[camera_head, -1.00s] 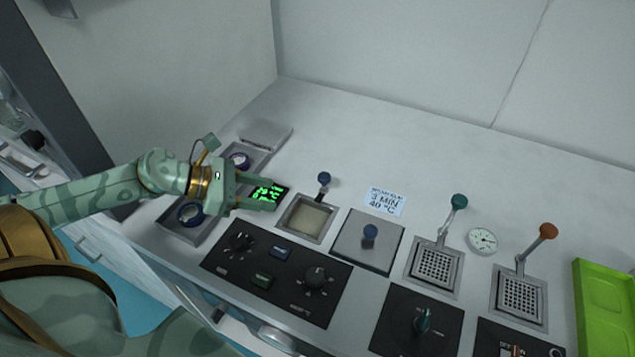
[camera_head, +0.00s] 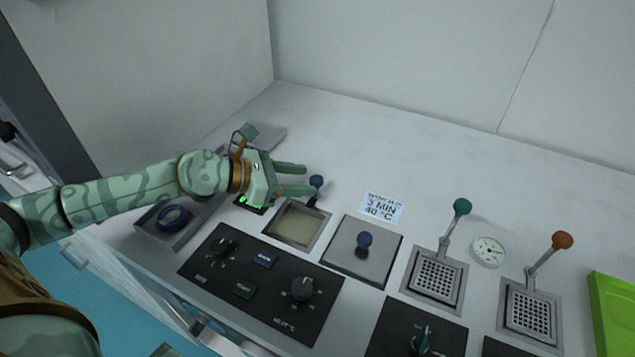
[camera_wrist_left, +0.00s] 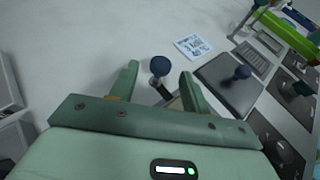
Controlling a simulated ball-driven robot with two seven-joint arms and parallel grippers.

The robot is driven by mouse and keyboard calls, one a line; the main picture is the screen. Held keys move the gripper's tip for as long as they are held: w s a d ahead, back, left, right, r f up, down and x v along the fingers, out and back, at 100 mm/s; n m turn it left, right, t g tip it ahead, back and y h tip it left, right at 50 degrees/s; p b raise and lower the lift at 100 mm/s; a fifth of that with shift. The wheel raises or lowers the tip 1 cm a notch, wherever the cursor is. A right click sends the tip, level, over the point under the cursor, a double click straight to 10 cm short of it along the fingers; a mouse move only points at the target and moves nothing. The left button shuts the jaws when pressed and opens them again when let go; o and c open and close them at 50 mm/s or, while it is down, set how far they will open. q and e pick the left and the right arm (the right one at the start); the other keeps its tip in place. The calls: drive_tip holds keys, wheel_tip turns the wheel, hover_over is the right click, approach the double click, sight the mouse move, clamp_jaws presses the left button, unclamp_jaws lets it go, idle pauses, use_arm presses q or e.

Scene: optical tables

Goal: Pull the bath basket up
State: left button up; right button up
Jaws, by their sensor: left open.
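The bath basket's handle has a dark blue ball knob (camera_head: 317,181) on a short lever, at the back right corner of the square bath (camera_head: 281,237) with cloudy beige contents. The basket itself cannot be made out. My left gripper (camera_head: 307,180) is open, its two fingers reaching right with the knob at their tips. In the left wrist view, the knob (camera_wrist_left: 160,66) stands in the gap between the spread fingers of the left gripper (camera_wrist_left: 160,80), near the tips. I cannot tell whether a finger touches it. My right gripper is out of view.
A metal lid (camera_head: 340,252) with a blue knob lies right of the bath. Green-knobbed (camera_head: 462,207) and orange-knobbed (camera_head: 563,240) levers rise from drain grids farther right. A black control panel (camera_head: 262,285) is in front. A sign (camera_head: 382,207) lies behind; the back counter is clear.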

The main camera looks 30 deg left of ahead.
sight(317, 178)
use_arm(q)
drive_tip(key=x, duration=0.4)
drive_tip(key=shift+w+d, duration=0.1)
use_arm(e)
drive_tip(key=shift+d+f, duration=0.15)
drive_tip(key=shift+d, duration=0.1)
